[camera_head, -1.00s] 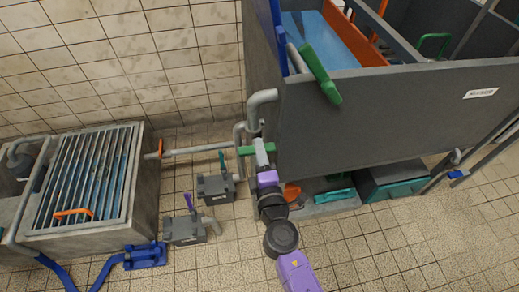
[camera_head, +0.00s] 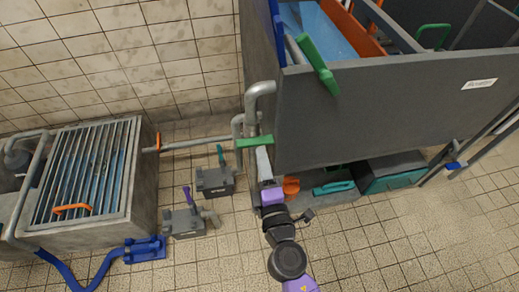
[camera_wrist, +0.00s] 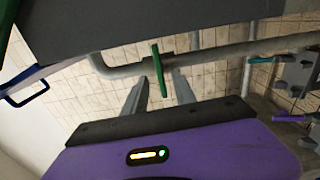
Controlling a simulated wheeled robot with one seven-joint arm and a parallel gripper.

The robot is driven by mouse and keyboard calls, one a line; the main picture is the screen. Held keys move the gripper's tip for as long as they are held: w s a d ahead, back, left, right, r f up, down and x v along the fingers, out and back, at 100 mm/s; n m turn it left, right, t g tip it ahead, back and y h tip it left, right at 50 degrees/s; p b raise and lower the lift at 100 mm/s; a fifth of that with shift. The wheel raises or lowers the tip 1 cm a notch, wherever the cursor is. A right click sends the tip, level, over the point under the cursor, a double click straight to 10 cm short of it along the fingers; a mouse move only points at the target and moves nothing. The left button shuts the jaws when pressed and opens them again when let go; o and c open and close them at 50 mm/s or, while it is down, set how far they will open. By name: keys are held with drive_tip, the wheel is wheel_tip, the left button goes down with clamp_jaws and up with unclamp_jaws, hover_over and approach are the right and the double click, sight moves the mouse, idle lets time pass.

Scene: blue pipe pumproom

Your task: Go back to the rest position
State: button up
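A green valve handle (camera_head: 254,141) on the grey pipe is just beyond the fingertips. It also shows in the wrist view (camera_wrist: 159,70), upright in the gap between the fingers, and seems clear of both.
The large grey tank (camera_head: 390,115) stands close on the right. A grated basin (camera_head: 85,175) is at left. Two small grey pump blocks with a green lever (camera_head: 221,155) and a purple lever (camera_head: 187,195) stand on the floor left of my arm. Tiled floor (camera_head: 400,250) is open at lower right.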

drive_tip(key=shift+s+d, duration=0.2)
drive_tip(key=shift+s, duration=0.5)
drive_tip(key=s+d+r+m+g+h, duration=0.1)
drive_tip(key=s+d+r+m+h, duration=0.15)
drive_tip(key=s+d+m, duration=0.65)
drive_tip(key=s+d+r+m+g+h, duration=0.1)
drive_tip(key=s+d+r+m, duration=0.35)
drive_tip(key=s, duration=0.85)
drive_tip(key=s+d+r+m+g+h, duration=0.1)
drive_tip(key=s+d+m+h, duration=0.1)
drive_tip(key=s+d+m, duration=0.85)
wheel_tip(320, 180, up, 14)
drive_tip(key=s+a+n+p, duration=0.1)
drive_tip(key=a+n+p, duration=0.1)
drive_tip(key=p, duration=1.3)
